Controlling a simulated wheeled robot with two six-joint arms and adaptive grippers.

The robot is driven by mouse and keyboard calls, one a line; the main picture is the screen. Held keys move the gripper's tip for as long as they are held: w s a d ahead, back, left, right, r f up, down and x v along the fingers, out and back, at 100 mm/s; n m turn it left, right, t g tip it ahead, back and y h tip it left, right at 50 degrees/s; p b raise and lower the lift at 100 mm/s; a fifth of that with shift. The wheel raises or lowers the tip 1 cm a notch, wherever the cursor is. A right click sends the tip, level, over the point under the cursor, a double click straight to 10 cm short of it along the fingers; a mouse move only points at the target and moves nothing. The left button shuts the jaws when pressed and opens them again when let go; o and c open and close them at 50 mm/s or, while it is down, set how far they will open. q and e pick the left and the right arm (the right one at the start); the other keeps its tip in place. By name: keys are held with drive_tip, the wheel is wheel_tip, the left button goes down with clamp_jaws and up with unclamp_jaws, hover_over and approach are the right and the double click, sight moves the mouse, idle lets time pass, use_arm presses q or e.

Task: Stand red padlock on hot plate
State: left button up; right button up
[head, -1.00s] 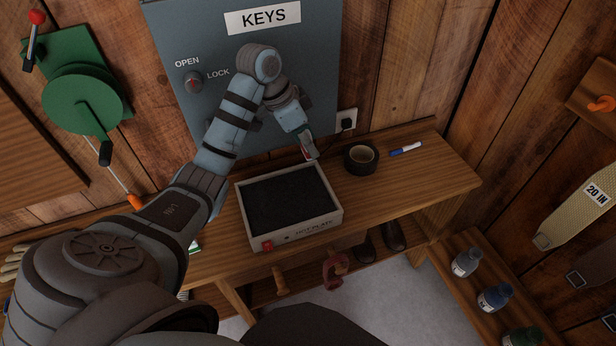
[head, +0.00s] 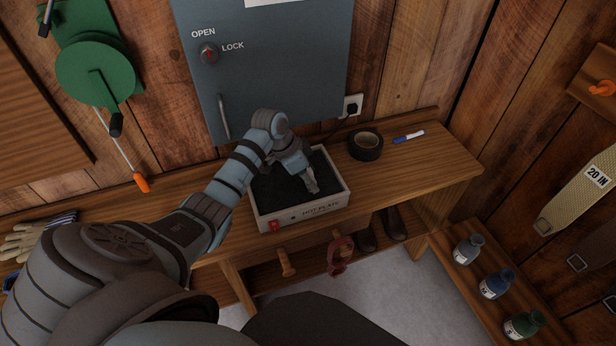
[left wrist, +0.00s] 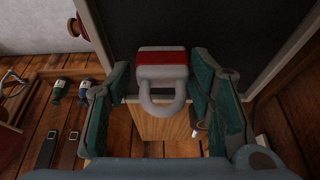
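The hot plate (head: 341,198) is a pale box with a black top, standing on the wooden bench. My left gripper (head: 313,189) is over its black top, pointing down. In the left wrist view, the red padlock (left wrist: 162,58), grey with a red band and a grey shackle, sits between the teal finger pads of my left gripper (left wrist: 162,78). In the head view the gripper hides the padlock. My right gripper is not in view.
A roll of black tape (head: 366,145) and a blue marker (head: 409,136) lie right of the hot plate. The blue-grey key cabinet (head: 270,70) stands behind. Gloves (head: 35,240) lie at the left. Several bottles (head: 494,284) stand on the lower right shelf.

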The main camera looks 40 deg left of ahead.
use_arm(q)
drive_tip(key=shift+o, duration=0.2)
drive_tip(key=shift+s+r, duration=0.1)
drive_tip(key=shift+s, duration=0.1)
drive_tip(key=shift+w, duration=0.2)
drive_tip(key=p+v, duration=0.2)
drive_tip(key=v, duration=1)
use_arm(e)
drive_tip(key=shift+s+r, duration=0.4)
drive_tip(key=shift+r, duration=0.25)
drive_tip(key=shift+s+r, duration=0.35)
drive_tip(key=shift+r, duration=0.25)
